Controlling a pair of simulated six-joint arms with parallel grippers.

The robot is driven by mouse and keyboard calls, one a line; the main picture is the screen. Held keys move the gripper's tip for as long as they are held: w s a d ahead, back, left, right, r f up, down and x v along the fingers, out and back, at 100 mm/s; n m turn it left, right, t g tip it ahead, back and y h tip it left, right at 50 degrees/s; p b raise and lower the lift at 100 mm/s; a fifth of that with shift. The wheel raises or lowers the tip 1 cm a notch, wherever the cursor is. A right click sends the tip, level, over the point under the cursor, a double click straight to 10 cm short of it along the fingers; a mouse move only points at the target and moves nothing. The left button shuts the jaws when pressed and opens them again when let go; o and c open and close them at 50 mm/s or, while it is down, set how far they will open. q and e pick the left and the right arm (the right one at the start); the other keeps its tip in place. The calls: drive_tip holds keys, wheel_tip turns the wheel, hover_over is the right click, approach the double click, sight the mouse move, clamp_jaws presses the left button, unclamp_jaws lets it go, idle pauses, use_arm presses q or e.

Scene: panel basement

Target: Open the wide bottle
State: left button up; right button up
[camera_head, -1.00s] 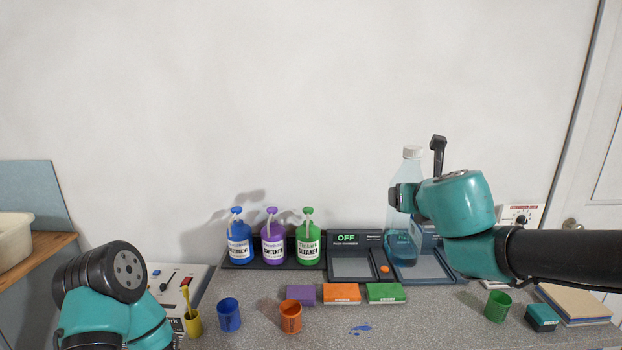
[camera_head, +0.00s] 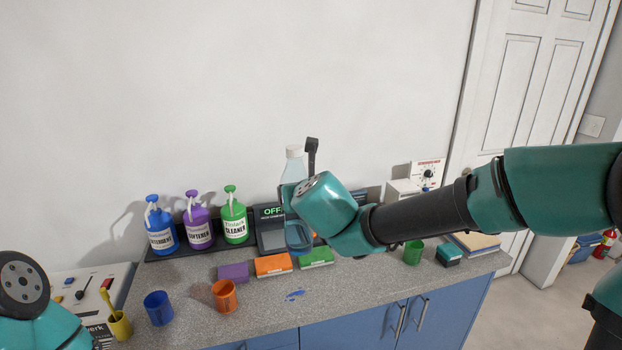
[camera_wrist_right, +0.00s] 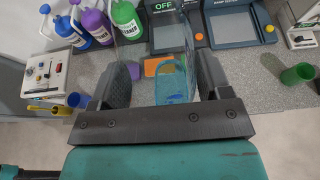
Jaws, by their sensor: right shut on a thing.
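A tall clear wide bottle (camera_head: 298,235) with a white cap (camera_head: 294,151) and blue liquid stands out in front of the scale panels in the head view. It is upright, with the cap on. My right gripper is shut on its body, mostly hidden by my wrist. In the right wrist view the see-through bottle (camera_wrist_right: 172,82) lies between the two dark fingers of my right gripper (camera_wrist_right: 164,80). Whether its base touches the counter I cannot tell. Of my left arm only a wrist part shows at the lower left; its gripper is out of view.
Blue (camera_head: 160,238), purple (camera_head: 199,232) and green (camera_head: 235,225) pump bottles stand along the wall. Coloured blocks (camera_head: 272,265), a blue cup (camera_head: 159,308), an orange cup (camera_head: 224,295) and a green cup (camera_head: 413,252) are on the counter (camera_head: 345,295). The front middle has a blue smear.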

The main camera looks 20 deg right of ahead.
drive_tip(key=w+a+f, duration=0.1)
drive_tip(key=a+f, duration=0.9)
drive_tip(key=f, duration=0.2)
drive_tip(key=shift+w+a+f, duration=0.25)
drive_tip(key=shift+w, duration=0.1)
